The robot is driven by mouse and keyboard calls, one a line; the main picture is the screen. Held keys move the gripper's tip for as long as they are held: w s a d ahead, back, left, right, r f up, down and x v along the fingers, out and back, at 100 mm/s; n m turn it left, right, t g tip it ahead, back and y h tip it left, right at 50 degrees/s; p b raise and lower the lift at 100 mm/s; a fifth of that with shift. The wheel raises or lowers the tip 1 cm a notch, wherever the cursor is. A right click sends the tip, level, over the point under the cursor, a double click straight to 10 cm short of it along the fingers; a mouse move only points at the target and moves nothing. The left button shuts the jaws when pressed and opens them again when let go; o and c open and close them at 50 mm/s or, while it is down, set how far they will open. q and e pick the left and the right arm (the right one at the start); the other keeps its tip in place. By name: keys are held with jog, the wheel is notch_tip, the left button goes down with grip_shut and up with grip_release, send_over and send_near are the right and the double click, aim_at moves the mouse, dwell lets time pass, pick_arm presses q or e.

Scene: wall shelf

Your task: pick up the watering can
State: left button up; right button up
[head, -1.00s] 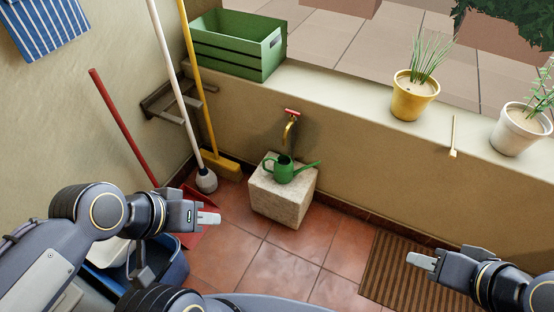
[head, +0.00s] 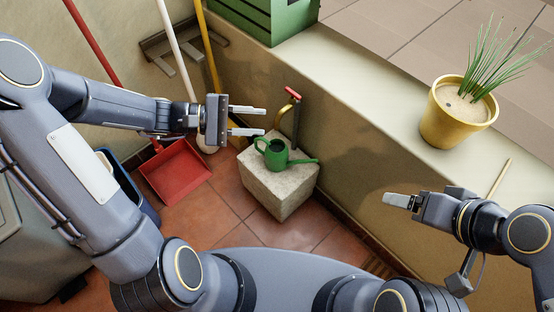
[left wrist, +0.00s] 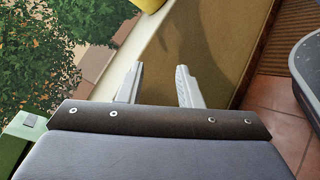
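The green watering can (head: 277,155) stands upright on a pale stone block (head: 282,188) below the tap, its spout pointing right in the head view. My left gripper (head: 264,121) is open and empty, above and a little left of the can in the picture, with its fingers pointing right. In the left wrist view its two fingers (left wrist: 159,88) are apart with nothing between them, and the can does not show there. My right gripper (head: 390,200) is at the right, away from the can; its fingers look close together, but the gap cannot be made out.
A brass tap with a red handle (head: 293,93) juts from the wall just behind the can. A green crate (head: 265,20) and a yellow plant pot (head: 458,118) stand on the ledge. A red dustpan (head: 175,172) and long handles are at the left.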

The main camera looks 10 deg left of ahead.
pick_arm(q)
jog(key=w+a+f+n+t+b, duration=0.2)
jog(key=w+f+n+t, duration=0.4)
jog(key=f, duration=0.5)
jog(key=n+t+y+b, duration=0.4)
jog(key=n+t+y, duration=0.5)
jog(key=n, duration=0.6)
send_near(256, 146)
jog(key=w+r+g+y, duration=0.1)
jog(key=w, duration=0.2)
jog(key=shift+n, duration=0.3)
jog(key=b+x, duration=0.1)
jog(key=x, duration=0.1)
jog(key=b+x, duration=0.1)
jog(key=x, duration=0.1)
jog(key=d+b+x, duration=0.1)
jog(key=x, duration=0.1)
jog(key=shift+w+f, duration=0.25)
jog(key=shift+f, duration=0.05)
jog(key=shift+w+d+r, duration=0.1)
jog(key=shift+w+d, duration=0.05)
jog(key=shift+w, duration=0.25)
grip_shut()
pick_arm(e)
notch_tip(256, 146, down, 10)
jog(key=shift+f, duration=0.1)
